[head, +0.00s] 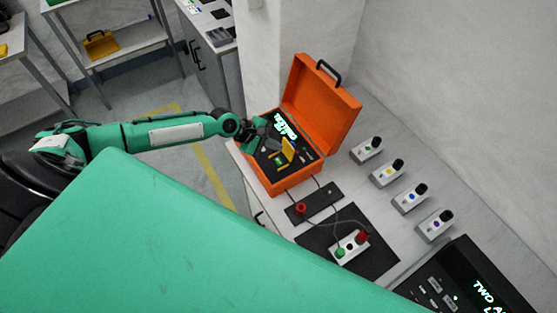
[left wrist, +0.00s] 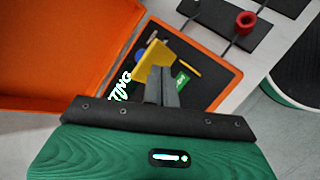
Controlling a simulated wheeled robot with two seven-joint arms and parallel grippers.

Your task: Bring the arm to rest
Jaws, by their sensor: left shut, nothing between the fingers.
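My left arm comes in from the left in the head view, and its gripper (head: 268,144) is over the left part of the open orange case (head: 318,106). In the left wrist view the two dark fingers (left wrist: 161,82) are together with nothing between them. They point at the dark panel inside the case, near a yellow part (left wrist: 150,65) and a small green label (left wrist: 181,79). I cannot tell whether the fingertips touch anything. The yellow part also shows in the head view (head: 288,150). My right gripper is in neither view.
The case stands on a pale counter (head: 338,195) against a wall. Several small grey units line the right side. A dark display (head: 470,285) is at lower right.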

